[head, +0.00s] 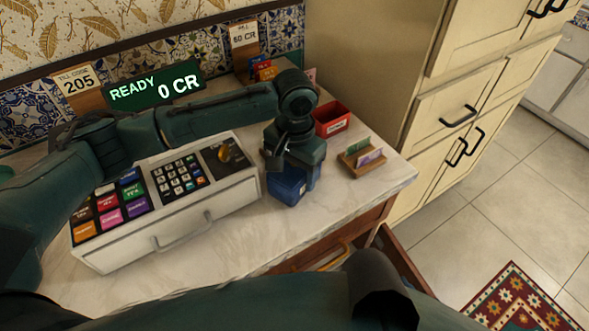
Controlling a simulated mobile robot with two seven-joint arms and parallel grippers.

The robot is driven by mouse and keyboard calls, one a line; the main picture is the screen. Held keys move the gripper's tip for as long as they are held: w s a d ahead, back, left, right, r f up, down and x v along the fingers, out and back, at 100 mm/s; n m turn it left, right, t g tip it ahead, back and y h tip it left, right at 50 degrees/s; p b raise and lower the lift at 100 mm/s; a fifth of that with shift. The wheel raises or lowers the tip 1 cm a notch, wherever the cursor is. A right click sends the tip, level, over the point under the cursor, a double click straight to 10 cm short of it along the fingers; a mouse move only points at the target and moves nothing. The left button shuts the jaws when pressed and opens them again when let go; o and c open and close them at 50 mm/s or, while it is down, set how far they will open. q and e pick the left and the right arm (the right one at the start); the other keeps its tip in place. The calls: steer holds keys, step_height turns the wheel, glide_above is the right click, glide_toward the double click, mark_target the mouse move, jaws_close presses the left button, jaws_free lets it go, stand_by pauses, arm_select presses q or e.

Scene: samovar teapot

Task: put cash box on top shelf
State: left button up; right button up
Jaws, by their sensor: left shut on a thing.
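A small blue box (287,188), which looks like the cash box, is at the counter's front part, just right of the till. My left gripper (289,170) points down over it and is shut on it. The gripper and wrist hide the top of the box. I cannot tell whether its underside touches the counter. No top shelf can be made out in this view. My right gripper is out of view.
The white till (185,215) stands left of the box. A red bin (332,118) and a wooden card holder (361,162) stand to its right on the marble counter (330,205). A wooden drawer (403,262) is open below. Tall cream cabinets (375,75) rise at right.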

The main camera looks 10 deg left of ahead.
arm_select(q)
steer(key=o, duration=1.1)
